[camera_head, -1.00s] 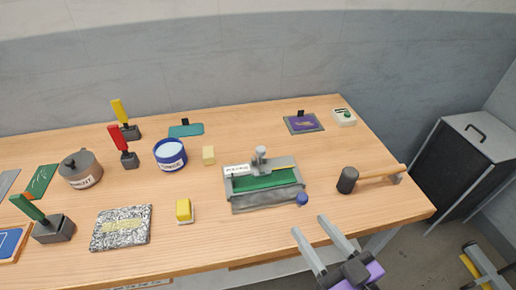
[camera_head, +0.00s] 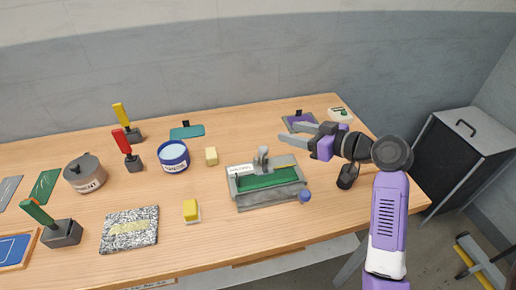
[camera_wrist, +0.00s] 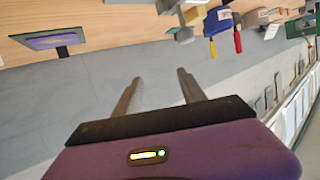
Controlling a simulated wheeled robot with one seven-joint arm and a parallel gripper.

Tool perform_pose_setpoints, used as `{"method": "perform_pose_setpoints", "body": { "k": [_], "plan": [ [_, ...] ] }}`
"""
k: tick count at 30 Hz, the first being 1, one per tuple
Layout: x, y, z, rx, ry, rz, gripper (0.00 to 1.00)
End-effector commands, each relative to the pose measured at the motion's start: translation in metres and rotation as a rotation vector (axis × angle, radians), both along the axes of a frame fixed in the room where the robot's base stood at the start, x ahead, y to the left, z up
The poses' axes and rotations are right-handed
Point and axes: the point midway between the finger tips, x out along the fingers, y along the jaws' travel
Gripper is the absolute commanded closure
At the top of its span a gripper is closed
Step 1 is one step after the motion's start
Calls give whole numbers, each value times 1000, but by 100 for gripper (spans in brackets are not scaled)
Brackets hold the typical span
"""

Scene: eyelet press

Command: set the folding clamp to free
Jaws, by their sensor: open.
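The grey device with a green bed (camera_head: 268,181) lies near the middle of the table's front half. I take it to be the folding clamp, but its label is too small to read. A grey upright post with a rounded top (camera_head: 262,156) stands at its back edge. A blue knob (camera_head: 305,195) sits at its front right corner. My gripper (camera_head: 288,130) is open and empty, in the air behind and to the right of the device in the picture. Its two fingers, apart, also show in the wrist view (camera_wrist: 160,76), with nothing between them.
A mallet (camera_head: 347,177) lies right of the device, partly hidden by my arm. A purple pad (camera_head: 300,120) and a white box (camera_head: 340,114) are at the back right.

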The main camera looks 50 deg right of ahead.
Motion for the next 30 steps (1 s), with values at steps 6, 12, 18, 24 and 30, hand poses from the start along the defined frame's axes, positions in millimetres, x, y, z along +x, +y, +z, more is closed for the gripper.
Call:
{"method": "perform_pose_setpoints", "body": {
  "k": [6, 12, 18, 24, 30],
  "plan": [
    [-10, 42, -24, -36, 82, 200, 52],
    [4, 47, -31, -52, 86, 212, 52],
    [32, 52, -43, -52, 86, 210, 52],
    [54, 55, -52, -52, 86, 208, 52],
    [60, 57, -56, -53, 85, 207, 52]
  ]
}}
